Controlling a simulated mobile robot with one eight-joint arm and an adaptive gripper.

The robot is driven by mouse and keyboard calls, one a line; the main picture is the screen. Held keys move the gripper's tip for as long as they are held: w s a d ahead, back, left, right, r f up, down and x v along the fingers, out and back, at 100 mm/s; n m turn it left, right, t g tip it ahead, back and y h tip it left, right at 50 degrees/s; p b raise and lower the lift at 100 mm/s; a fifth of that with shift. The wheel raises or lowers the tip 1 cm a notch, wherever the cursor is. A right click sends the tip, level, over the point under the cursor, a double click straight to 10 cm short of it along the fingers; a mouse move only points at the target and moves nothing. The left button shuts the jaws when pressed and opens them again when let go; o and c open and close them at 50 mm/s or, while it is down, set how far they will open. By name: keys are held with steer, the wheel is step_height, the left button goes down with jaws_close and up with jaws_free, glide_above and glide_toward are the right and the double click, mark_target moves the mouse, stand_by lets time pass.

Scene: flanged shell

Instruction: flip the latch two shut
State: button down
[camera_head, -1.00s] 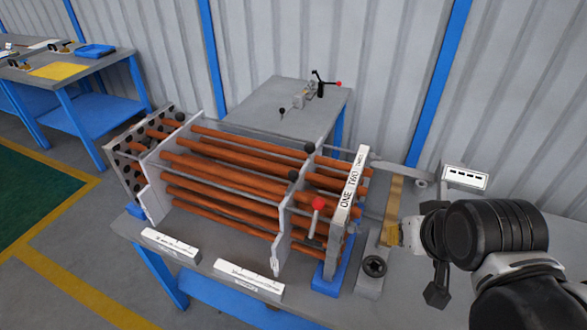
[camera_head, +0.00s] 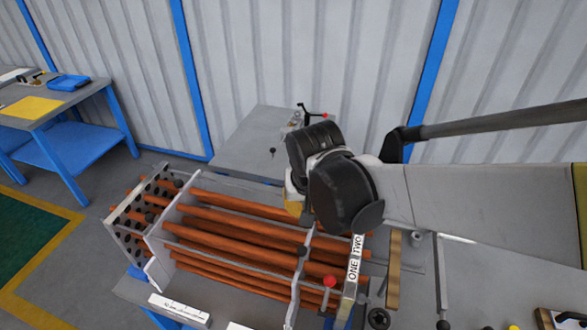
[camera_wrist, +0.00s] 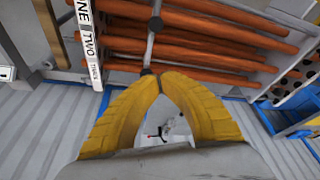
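The panel of orange tubes (camera_head: 240,220) carries a label strip reading ONE, TWO (camera_head: 355,258), and it also shows in the wrist view (camera_wrist: 88,40). Black knobs show along the cross plate. One black knob (camera_head: 302,250) lies about level with TWO and also shows in the wrist view (camera_wrist: 155,23); which latch it belongs to I cannot tell for certain. A second dark knob (camera_wrist: 147,71) is just beyond my fingertips. My gripper (camera_wrist: 160,78) has its yellow fingertips together, with nothing seen between them. It is above the far side of the plate, largely hidden in the head view.
A red knob (camera_head: 329,281) stands at the near side of the plate. A grey table (camera_head: 245,150) with a red-tipped clamp (camera_head: 323,115) stands behind. White label blocks (camera_head: 180,308) lie along the front edge. Another workbench (camera_head: 60,110) is at left.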

mark_target(302, 255)
steer(key=shift+s, duration=0.1)
steer(key=b+x, duration=0.2)
steer(key=x, duration=0.8)
steer(key=shift+b, duration=0.3)
steer(key=s, duration=0.3)
steer(key=shift+s+d, duration=0.15)
steer(key=shift+s, duration=0.25)
steer(key=shift+s, duration=0.1)
